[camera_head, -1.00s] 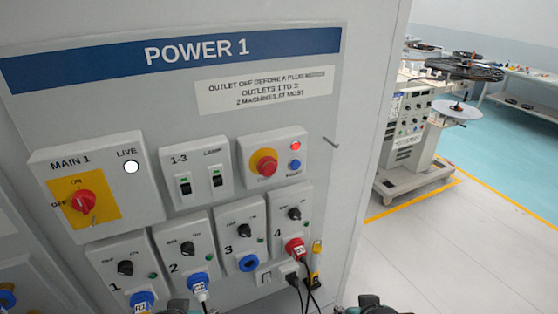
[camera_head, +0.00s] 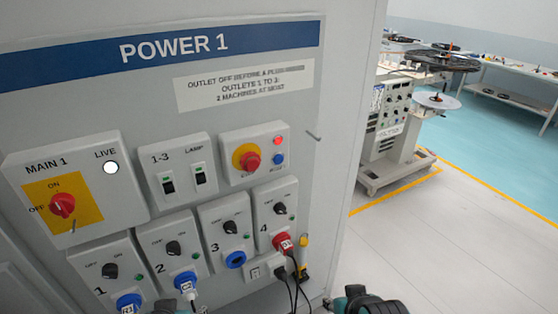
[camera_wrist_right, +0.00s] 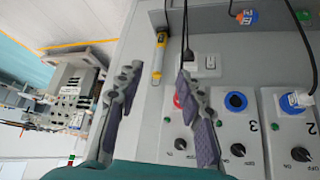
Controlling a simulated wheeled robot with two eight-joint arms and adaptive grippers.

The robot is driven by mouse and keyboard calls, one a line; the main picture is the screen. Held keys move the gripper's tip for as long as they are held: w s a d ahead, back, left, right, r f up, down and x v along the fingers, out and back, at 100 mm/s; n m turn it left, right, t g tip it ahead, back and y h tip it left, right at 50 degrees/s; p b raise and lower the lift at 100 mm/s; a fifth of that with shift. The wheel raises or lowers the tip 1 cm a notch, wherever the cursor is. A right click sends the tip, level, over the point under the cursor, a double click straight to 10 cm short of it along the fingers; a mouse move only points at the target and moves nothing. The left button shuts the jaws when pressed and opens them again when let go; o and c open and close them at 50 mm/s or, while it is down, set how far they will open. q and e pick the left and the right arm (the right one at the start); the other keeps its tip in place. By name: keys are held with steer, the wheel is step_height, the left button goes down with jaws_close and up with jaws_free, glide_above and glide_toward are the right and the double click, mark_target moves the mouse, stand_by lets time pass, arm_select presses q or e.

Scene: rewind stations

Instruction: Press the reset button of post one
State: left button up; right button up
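The post's panel is labelled POWER 1 (camera_head: 160,50). Its blue reset button (camera_head: 278,158) sits low on a small grey box at the panel's upper right, beside a red mushroom button with a yellow collar (camera_head: 246,157) and under a lit red lamp (camera_head: 279,141). My right gripper (camera_head: 362,302) is at the bottom of the head view, below and right of the button and apart from it. In the right wrist view the right gripper (camera_wrist_right: 158,100) is open and empty, its fingers spread in front of the panel. My left gripper (camera_head: 172,305) barely shows at the bottom edge.
The MAIN 1 switch (camera_head: 62,205) and LIVE lamp (camera_head: 111,168) are on the left. Several outlets with plugs and a blue socket (camera_head: 236,260) lie below. Black cables (camera_head: 293,285) hang near the right gripper. A machine (camera_head: 395,130) stands behind, with clear floor before it.

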jaws_close()
stand_by(1.0)
